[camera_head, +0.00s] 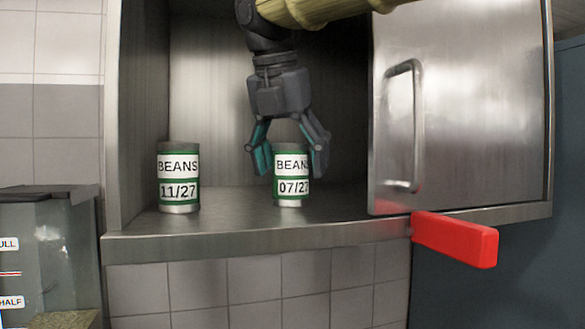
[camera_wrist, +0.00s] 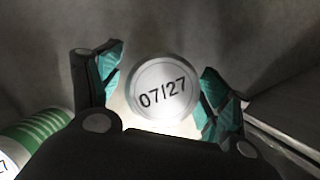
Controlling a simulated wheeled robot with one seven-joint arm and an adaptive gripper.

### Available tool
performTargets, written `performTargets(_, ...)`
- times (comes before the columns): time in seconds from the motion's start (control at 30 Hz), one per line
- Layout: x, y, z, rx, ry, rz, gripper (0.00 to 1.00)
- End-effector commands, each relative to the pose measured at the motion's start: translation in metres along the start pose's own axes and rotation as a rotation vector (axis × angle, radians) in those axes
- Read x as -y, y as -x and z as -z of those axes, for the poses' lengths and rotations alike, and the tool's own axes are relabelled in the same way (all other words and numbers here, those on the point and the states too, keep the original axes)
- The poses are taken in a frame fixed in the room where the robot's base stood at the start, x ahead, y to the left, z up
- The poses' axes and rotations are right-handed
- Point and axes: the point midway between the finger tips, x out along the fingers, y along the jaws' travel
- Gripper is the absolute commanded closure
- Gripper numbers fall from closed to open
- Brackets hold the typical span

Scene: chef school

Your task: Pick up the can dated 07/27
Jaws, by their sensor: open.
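The can dated 07/27 (camera_head: 291,188) stands upright on the metal cabinet shelf, with a white BEANS label and green bands. Its pale lid, marked 07/27, shows in the wrist view (camera_wrist: 162,90) between the two fingers. My gripper (camera_head: 290,165) points down over this can from above. Its teal-padded fingers are apart, one on each side of the can's upper part. I cannot tell whether either finger touches it. A second BEANS can, dated 11/27 (camera_head: 178,178), stands upright to the left, clear of the gripper; part of it shows in the wrist view (camera_wrist: 35,140).
A metal cabinet door (camera_head: 465,110) with a bar handle stands at the right. A red block-like piece (camera_head: 455,240) sticks out below it. The shelf's front edge (camera_head: 240,242) runs beneath the cans. A clear container (camera_head: 55,245) is at lower left. Bare shelf lies between the cans.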

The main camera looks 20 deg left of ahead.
Motion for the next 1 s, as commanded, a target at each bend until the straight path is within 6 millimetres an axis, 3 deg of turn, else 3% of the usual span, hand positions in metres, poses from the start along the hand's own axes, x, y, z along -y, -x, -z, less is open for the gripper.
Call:
performTargets(0.3, 0.0001, -0.0036, 0.0002, 0.001, -0.001, -0.002, 0.25)
performTargets(0.6, 0.0005, -0.0037, 0.0001, 0.001, -0.001, -0.001, 0.79)
performTargets(0.63, 0.0006, -0.0032, -0.0001, 0.002, -0.002, -0.002, 0.81)
performTargets(1.0, 0.0002, 0.0015, -0.0019, 0.002, -0.002, -0.002, 0.82)
